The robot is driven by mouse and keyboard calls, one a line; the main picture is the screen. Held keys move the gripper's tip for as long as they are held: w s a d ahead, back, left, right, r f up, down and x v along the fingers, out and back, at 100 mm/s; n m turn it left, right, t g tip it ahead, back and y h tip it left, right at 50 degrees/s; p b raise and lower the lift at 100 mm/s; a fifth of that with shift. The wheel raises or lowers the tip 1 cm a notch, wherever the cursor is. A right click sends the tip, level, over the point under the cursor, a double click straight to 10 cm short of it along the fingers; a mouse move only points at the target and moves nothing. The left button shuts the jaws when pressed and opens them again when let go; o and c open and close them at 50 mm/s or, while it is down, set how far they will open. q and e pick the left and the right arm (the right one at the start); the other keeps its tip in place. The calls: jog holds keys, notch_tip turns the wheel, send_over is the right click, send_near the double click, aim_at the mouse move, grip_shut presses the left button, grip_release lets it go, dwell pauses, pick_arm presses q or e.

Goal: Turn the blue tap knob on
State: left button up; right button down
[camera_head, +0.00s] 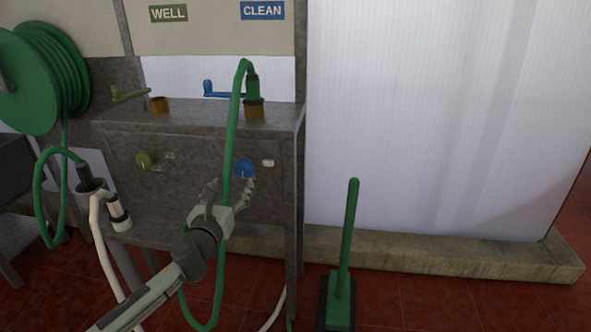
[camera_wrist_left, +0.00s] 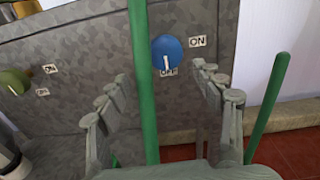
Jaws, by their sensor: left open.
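The blue tap knob (camera_head: 244,168) is on the front of the grey metal panel, under the CLEAN sign (camera_head: 262,10). In the left wrist view the blue knob (camera_wrist_left: 167,54) has a white pointer line aimed down at the OFF label (camera_wrist_left: 169,73). The ON label (camera_wrist_left: 198,41) is to its right. My left gripper (camera_head: 230,185) is open in front of the panel, and its right finger is close to the knob in the head view. In the left wrist view my left gripper (camera_wrist_left: 160,82) has the knob ahead, beyond the fingertips. I cannot tell whether they touch. My right gripper is not in view.
A green hose (camera_head: 232,130) hangs before the panel; in the left wrist view the hose (camera_wrist_left: 143,85) runs between my fingers, left of the knob. An olive knob (camera_head: 144,160) sits left. A green-handled tool (camera_head: 348,240) stands right. A hose reel (camera_head: 38,80) is far left.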

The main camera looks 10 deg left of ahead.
aim_at(242, 171)
pick_arm(q)
jog(key=shift+w+d+r+m, duration=0.4)
jog(key=shift+w+d, duration=0.15)
jog(key=shift+w, duration=0.1)
jog(key=w, duration=0.6)
jog(key=shift+f, duration=0.1)
jog(key=shift+w, duration=0.4)
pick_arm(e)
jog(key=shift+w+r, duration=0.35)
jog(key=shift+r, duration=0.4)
pick_arm(q)
jog(key=shift+c, duration=0.5)
jog(key=c, duration=1.1)
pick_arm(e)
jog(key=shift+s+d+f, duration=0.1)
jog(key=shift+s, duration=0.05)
